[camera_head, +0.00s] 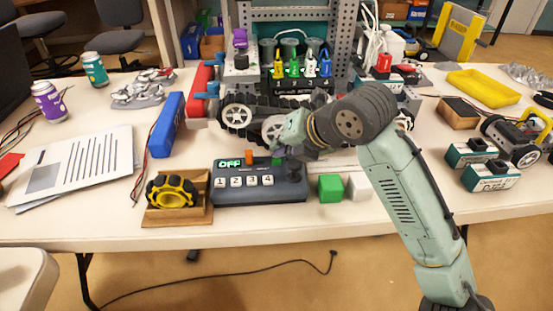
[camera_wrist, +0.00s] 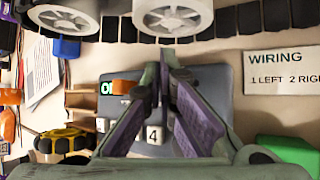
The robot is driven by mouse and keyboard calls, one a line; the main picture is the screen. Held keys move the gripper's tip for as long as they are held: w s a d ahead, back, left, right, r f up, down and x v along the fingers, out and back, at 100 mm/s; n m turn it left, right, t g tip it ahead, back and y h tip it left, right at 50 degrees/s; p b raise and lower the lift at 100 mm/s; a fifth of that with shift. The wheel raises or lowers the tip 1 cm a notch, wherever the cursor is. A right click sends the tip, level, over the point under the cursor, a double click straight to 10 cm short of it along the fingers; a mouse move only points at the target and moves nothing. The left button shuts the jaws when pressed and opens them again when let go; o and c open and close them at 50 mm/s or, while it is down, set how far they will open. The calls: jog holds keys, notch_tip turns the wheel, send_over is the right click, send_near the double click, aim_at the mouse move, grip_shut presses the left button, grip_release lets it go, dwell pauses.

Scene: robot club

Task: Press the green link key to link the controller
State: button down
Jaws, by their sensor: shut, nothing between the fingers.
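The controller (camera_head: 285,193) is a dark grey box near the table's front edge. Its small screen (camera_head: 229,163) reads OFF in green. It has an orange key (camera_head: 249,155), a green key (camera_head: 277,161) and white number keys (camera_head: 244,182). My gripper (camera_head: 281,149) points down over the back right of the controller, just at or above the green key; I cannot tell whether it touches. In the wrist view, the shut, empty fingers (camera_wrist: 168,58) hide the green key. The orange key (camera_wrist: 122,87) and key 4 (camera_wrist: 154,135) show left of and between the fingers.
A tracked vehicle (camera_head: 238,117) stands close behind. A WIRING card (camera_wrist: 285,72) lies beside the controller.

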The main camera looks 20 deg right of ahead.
aim_at(280, 159)
jog(key=shift+f+b, duration=0.4)
jog(key=shift+b, duration=0.15)
dwell(0.4)
jog(key=shift+r, duration=0.1)
jog(key=shift+r+p, duration=0.5)
jog(key=shift+r, duration=0.25)
jog(key=shift+r+p, duration=1.6)
jog(key=shift+r, duration=0.95)
jog(key=shift+f, duration=0.1)
